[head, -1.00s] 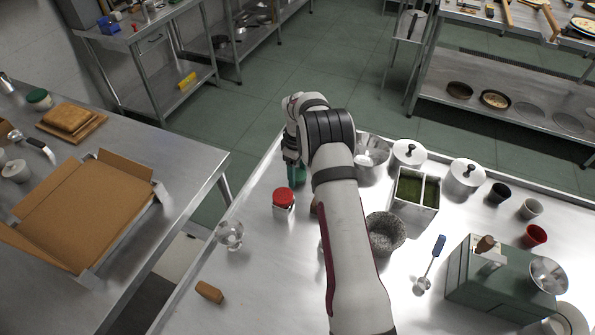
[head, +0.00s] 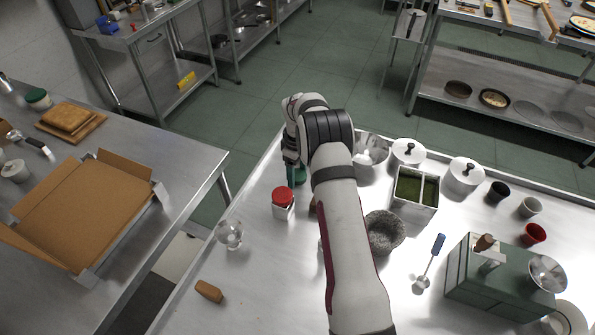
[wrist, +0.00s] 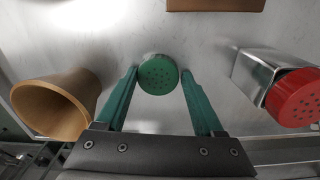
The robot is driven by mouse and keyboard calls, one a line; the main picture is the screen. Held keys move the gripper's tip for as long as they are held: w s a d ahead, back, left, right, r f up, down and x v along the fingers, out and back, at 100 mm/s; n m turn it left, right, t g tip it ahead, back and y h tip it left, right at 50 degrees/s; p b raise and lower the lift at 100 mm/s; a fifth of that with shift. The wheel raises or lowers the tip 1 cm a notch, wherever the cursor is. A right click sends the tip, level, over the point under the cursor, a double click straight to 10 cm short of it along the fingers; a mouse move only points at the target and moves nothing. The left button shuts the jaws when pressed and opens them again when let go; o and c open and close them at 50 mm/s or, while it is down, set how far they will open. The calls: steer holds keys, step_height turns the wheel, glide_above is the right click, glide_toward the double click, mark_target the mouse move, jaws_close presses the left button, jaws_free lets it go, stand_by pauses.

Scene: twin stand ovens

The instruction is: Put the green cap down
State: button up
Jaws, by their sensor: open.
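The green cap (wrist: 158,74), round with small holes in its top, lies between the tips of my gripper's green fingers in the wrist view. My gripper (wrist: 159,72) is open, with a finger on each side of the cap. Whether a finger still touches the cap's side is too close to tell. What is under the cap is mostly hidden. In the head view my gripper (head: 293,174) is low over the far left part of the steel table, partly hidden by my own arm.
A square shaker with a red cap (head: 283,198) stands close by; it is at the right in the wrist view (wrist: 295,97). A brown cup-like thing (wrist: 55,103) is at the left there. A glass bowl (head: 229,234), a stone mortar (head: 385,232) and a two-part container (head: 415,188) stand around.

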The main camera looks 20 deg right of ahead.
mark_target(296, 176)
steer(key=shift+s+a+f, duration=0.25)
steer(key=shift+a+f, duration=0.1)
step_height(296, 176, up, 14)
steer(key=s+a+r+m, duration=0.3)
steer(key=s+a+r, duration=0.2)
steer(key=s+r, duration=0.25)
steer(key=s+a+m, duration=0.3)
steer(key=s, duration=0.7)
steer(key=s+a+m+y, duration=0.1)
steer(key=s+a+m, duration=0.2)
steer(key=s, duration=0.7)
steer(key=s+a+r+m+y, duration=0.1)
steer(key=s+a+m, duration=0.3)
steer(key=s, duration=0.6)
steer(key=shift+s, duration=0.2)
